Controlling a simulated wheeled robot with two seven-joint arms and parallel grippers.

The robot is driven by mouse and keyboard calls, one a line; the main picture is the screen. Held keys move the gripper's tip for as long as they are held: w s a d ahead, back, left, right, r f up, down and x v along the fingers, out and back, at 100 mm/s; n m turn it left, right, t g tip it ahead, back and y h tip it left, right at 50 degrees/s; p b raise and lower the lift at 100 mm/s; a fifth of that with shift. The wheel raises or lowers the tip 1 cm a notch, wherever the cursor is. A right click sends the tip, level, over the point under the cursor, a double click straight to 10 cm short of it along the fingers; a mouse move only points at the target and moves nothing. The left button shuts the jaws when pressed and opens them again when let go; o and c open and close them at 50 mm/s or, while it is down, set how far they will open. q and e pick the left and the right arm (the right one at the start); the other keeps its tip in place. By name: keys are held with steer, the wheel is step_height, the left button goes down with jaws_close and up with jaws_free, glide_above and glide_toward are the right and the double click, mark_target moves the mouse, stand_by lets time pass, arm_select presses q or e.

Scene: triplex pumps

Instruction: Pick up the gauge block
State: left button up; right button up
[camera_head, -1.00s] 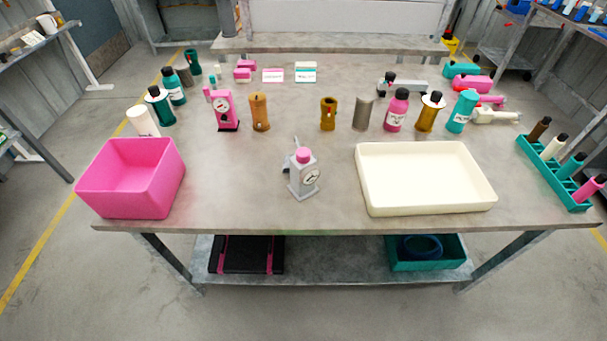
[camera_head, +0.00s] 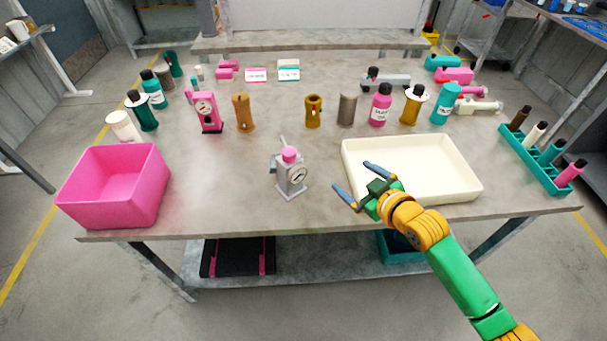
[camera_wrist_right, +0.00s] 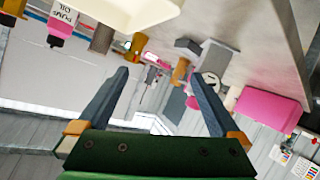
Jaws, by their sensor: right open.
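A grey block with a round white dial and a pink cap (camera_head: 291,178) stands upright on the front middle of the table; it looks like the gauge block. A pink dial-faced unit (camera_head: 208,112) stands farther back on the left. My right gripper (camera_head: 349,175) is open and empty, to the right of the grey block and apart from it, near the tray's left front corner. In the right wrist view, the open fingers (camera_wrist_right: 163,84) show, with the grey block (camera_wrist_right: 218,62) beyond the right finger, partly hidden. My left gripper is not in view.
A pink bin (camera_head: 115,190) is at the table's left front. A cream tray (camera_head: 412,200) lies beside and under my right gripper. Several bottles and cylinders stand in a row behind. A teal rack (camera_head: 535,165) holds cylinders at the right. Table around the grey block is clear.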

mark_target(299, 178)
steer(key=s+a+f+m+g+y, duration=0.1)
steer(key=s+a+y, duration=0.2)
steer(key=a, duration=0.4)
steer(key=x, duration=0.7)
steer(key=a+r+x, duration=0.1)
steer(key=x, duration=0.2)
steer(key=shift+w+a+f, duration=0.15)
steer(key=shift+w, duration=0.05)
steer(key=shift+w+a+f, duration=0.2)
steer(key=shift+w+f, duration=0.05)
steer(key=shift+w, duration=0.15)
steer(key=shift+r, duration=0.1)
jaws_close()
